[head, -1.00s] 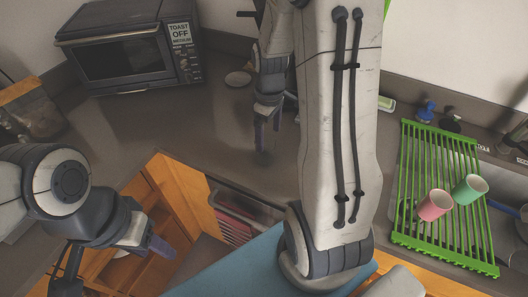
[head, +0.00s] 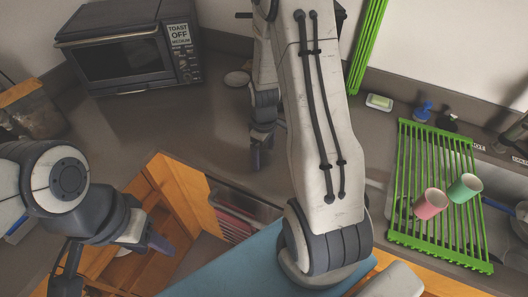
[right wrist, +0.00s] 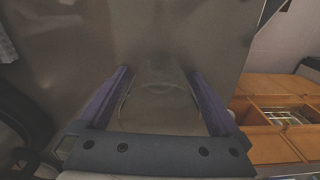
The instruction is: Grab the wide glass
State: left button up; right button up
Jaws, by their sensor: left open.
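A clear, faint glass (right wrist: 160,98), seemingly the wide glass, shows in the right wrist view between the two purple fingers of my right gripper (right wrist: 162,82). The fingers stand well apart, one on each side of it. Whether they press on its sides is unclear. In the head view my right gripper (head: 257,157) points down over the dark counter behind my arm; I cannot make out the glass there. My left gripper (head: 152,243) is open, low at the left, over the open wooden cabinet, with nothing visible in it.
A toaster oven (head: 125,55) stands at the back left. A small pale dish (head: 237,78) lies near the wall. A pink cup (head: 430,204) and a green cup (head: 464,188) sit on the green rack (head: 412,160) at the right. The counter (head: 190,125) left of my right gripper is clear.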

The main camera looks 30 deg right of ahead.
jog(key=c, duration=1.3)
jog(key=shift+r, duration=0.1)
